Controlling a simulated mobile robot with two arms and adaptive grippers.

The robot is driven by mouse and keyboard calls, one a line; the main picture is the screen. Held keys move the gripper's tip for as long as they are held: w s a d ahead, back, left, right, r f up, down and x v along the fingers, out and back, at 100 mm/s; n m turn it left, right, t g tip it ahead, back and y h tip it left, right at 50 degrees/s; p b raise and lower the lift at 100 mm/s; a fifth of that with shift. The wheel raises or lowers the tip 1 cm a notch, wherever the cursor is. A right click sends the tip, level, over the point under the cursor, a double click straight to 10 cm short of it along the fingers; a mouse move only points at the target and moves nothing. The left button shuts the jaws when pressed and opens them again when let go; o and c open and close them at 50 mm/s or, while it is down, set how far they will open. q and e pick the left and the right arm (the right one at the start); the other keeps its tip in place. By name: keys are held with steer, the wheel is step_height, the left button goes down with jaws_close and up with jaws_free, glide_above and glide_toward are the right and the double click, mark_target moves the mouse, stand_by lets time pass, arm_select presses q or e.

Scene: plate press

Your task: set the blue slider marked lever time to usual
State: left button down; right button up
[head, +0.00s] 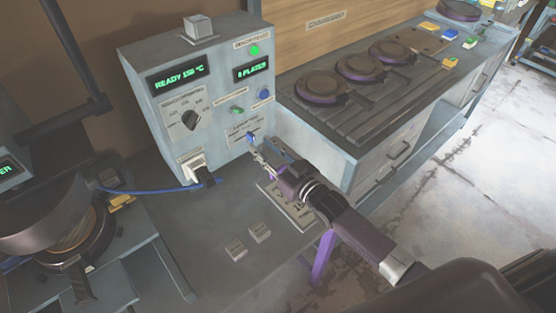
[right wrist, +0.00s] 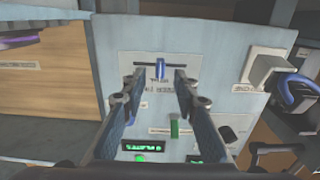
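The blue slider (head: 251,138) sits in a short slot low on the front of the grey control box (head: 139,62). In the right wrist view the slider (right wrist: 160,69) shows upside down, near the middle of its dark slot. My right gripper (head: 257,154) is just in front of the slider. In the right wrist view its fingers (right wrist: 160,84) are spread, one on each side of the slider, with a gap to it. Whether the tips reach the slider's depth is unclear. The label's small print is blurred. My left gripper is not in view.
The box carries a dark knob (head: 190,119), a green button (head: 254,50), a blue knob (head: 263,95) and a plug (head: 195,170) with a blue cable. A round press (head: 60,225) stands at left. Several round plates lie on the bench (head: 300,119) at right.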

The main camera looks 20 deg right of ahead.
steer(key=v, duration=0.8)
